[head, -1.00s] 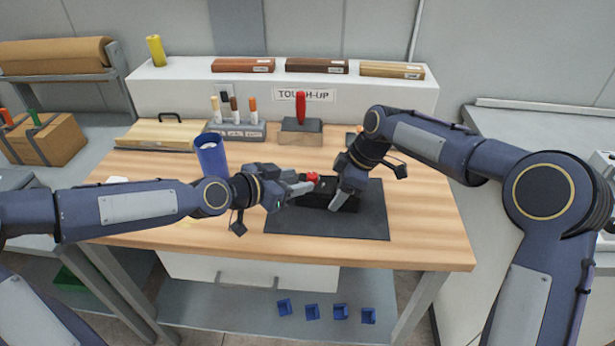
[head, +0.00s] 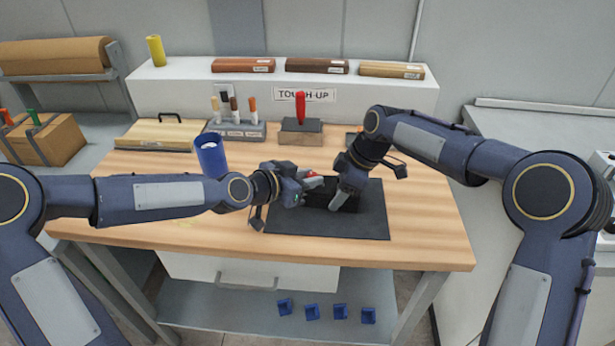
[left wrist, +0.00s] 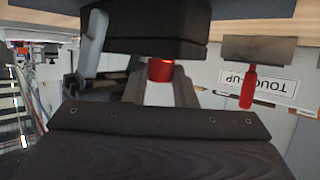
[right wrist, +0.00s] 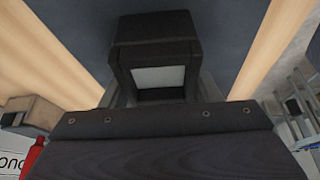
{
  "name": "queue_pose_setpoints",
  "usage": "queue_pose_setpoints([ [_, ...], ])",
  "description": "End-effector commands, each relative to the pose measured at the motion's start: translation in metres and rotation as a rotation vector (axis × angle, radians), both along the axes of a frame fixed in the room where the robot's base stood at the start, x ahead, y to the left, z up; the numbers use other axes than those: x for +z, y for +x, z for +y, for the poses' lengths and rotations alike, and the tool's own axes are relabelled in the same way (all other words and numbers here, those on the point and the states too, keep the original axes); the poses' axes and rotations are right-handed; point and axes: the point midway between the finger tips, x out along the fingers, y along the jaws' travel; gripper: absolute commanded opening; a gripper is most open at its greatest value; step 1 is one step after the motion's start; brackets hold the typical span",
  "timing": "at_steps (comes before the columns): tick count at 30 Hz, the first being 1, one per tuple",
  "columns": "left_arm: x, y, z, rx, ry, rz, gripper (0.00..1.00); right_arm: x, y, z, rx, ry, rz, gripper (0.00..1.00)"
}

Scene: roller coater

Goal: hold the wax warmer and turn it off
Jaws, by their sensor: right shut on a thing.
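The wax warmer (head: 318,197) is a black box on the dark mat. It also shows in the left wrist view (left wrist: 160,30) and, with a pale grey panel, in the right wrist view (right wrist: 157,75). Its red knob (left wrist: 160,70) is partly hidden in the head view by my left gripper (head: 314,181). My left gripper is at the knob, its fingers apart on either side; I cannot tell whether they touch it. My right gripper (head: 343,200) is shut on the warmer, at its right side in the head view.
The dark mat (head: 365,222) lies on the wooden bench. A block with a red-handled tool (head: 300,132), a marker holder (head: 236,130) and a blue cup (head: 211,158) stand behind or to the left. The bench's front right is clear.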

Motion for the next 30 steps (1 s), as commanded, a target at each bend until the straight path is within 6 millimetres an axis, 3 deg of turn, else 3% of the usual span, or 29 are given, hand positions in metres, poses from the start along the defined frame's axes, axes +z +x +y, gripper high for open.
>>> queue_pose_setpoints([
  [14, -0.0019, -0.0027, -0.0055, 0.069, 0.007, 0.004, 0.01, -0.0001, -0.0001, 0.0003, 0.000, 0.000, 0.000, 0.36],
  [30, -0.0014, -0.0048, -0.0098, 0.422, 0.002, 0.002, 0.01, 0.0003, -0.0005, 0.0011, 0.002, 0.002, 0.000, 0.36],
])
